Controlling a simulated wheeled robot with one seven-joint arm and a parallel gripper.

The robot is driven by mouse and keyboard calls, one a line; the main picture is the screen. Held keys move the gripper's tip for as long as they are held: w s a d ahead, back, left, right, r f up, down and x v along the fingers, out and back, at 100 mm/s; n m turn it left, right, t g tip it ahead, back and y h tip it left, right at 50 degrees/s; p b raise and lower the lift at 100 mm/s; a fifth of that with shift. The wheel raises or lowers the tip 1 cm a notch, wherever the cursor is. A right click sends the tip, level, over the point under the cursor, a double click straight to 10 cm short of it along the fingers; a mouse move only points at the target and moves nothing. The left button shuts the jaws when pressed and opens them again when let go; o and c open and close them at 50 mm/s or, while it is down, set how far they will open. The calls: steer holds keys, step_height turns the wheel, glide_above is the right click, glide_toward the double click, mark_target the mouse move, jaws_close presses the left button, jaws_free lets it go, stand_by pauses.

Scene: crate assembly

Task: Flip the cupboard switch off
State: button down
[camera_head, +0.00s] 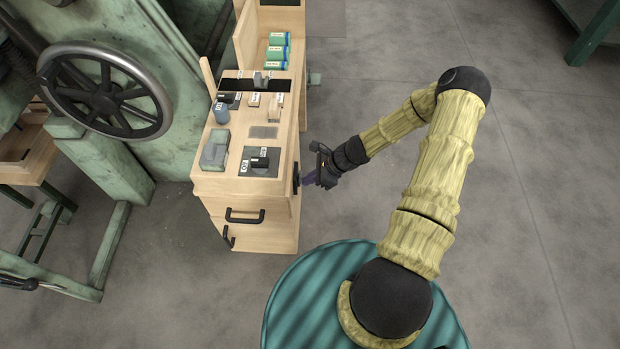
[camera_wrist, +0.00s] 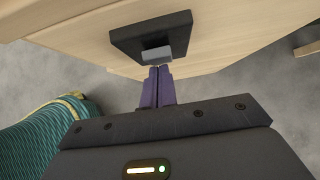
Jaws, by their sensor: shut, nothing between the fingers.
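The wooden cupboard (camera_head: 215,185) stands left of my arm. On its right side face is a black switch plate (camera_head: 296,177), seen edge-on and small in the head view. In the wrist view the switch plate (camera_wrist: 128,39) is close, with a grey rocker or toggle (camera_wrist: 157,54) sticking out at its lower edge. My gripper (camera_head: 307,180) is beside that face, its purple fingers pointing at the switch. In the wrist view the gripper (camera_wrist: 158,75) is shut and empty, its tips just below the grey toggle. I cannot tell whether they touch it.
On the cupboard top are a black knob on a labelled plate (camera_head: 259,162), a grey-green box (camera_head: 215,150), a dark blue cup (camera_head: 221,113) and green-blue packs (camera_head: 278,50). Black drawer handles (camera_head: 245,216) are on the front. A green machine with a handwheel (camera_head: 104,98) stands left.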

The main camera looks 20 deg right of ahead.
steer(key=shift+a+r+p, duration=0.15)
steer(key=shift+r+p, duration=0.55)
steer(key=shift+r, duration=0.2)
steer(key=d+f+p+v, duration=0.1)
steer(key=p+v, duration=0.3)
steer(key=v, duration=0.9)
steer(key=shift+s+d+f, duration=0.3)
steer(key=shift+s+d, duration=0.05)
steer(key=shift+d, duration=0.1)
